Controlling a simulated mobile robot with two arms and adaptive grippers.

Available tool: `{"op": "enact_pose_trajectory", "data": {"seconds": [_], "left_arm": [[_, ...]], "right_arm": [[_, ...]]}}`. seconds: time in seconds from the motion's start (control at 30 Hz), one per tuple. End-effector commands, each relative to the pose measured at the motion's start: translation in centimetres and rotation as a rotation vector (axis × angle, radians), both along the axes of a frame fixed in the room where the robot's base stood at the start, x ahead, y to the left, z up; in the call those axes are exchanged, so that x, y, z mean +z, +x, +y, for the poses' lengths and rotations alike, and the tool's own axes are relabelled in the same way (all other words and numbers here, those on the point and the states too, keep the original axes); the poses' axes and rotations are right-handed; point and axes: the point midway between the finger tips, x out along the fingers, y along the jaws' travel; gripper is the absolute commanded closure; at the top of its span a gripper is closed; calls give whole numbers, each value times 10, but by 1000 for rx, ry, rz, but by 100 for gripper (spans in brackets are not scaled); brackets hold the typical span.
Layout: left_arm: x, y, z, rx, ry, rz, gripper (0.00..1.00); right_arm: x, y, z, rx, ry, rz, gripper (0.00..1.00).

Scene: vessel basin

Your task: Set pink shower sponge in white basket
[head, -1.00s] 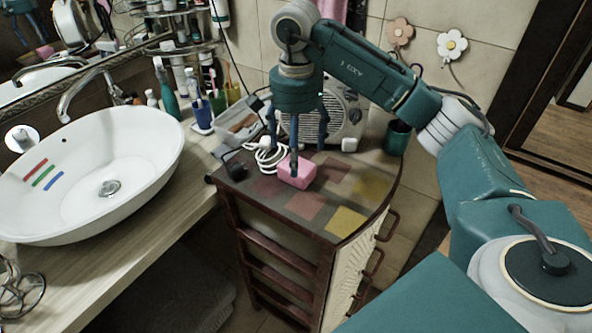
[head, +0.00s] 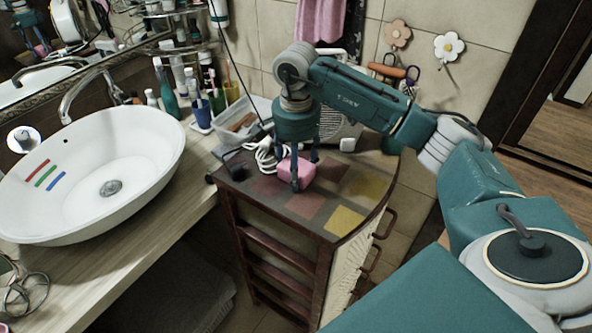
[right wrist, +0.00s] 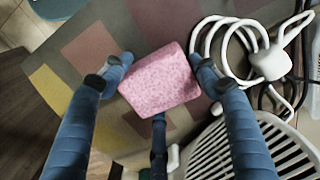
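The pink sponge (head: 300,172) lies on the patchwork top of the small wooden cabinet, and its speckled face fills the middle of the right wrist view (right wrist: 160,82). My right gripper (head: 298,172) points down over it. Its fingers (right wrist: 160,68) straddle the sponge, one close along each side and a third at the near edge. Whether they press on it is unclear. A whitish open container (head: 262,104), perhaps the white basket, stands behind with brownish items inside; my gripper partly covers its right side. My left gripper is not in view.
A white cable (head: 264,157) lies coiled beside the sponge, and a pale grilled appliance (head: 338,128) stands behind my gripper. A dark cup-like item (head: 232,160) is at the cabinet's left corner. A white sink (head: 95,170) is at left. The cabinet's front right top is clear.

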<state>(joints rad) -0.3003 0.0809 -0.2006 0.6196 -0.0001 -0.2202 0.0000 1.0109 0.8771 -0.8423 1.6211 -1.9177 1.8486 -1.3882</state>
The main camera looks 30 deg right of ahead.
Motion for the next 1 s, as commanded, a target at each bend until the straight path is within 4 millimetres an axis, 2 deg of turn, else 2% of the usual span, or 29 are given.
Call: {"op": "enact_pose_trajectory", "data": {"seconds": [0.43,0.6,0.77,0.83,0.9,1.0], "left_arm": [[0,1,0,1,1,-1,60],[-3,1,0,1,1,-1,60],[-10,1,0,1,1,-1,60],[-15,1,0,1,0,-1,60],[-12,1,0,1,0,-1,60],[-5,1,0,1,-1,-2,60]], "right_arm": [[1,0,0,0,-1,2,59],[11,0,0,0,0,0,59],[40,1,0,0,0,-5,59],[61,2,0,1,1,-7,59],[88,2,-1,-1,-1,-8,59],[117,1,-1,-2,-3,-6,59]]}}
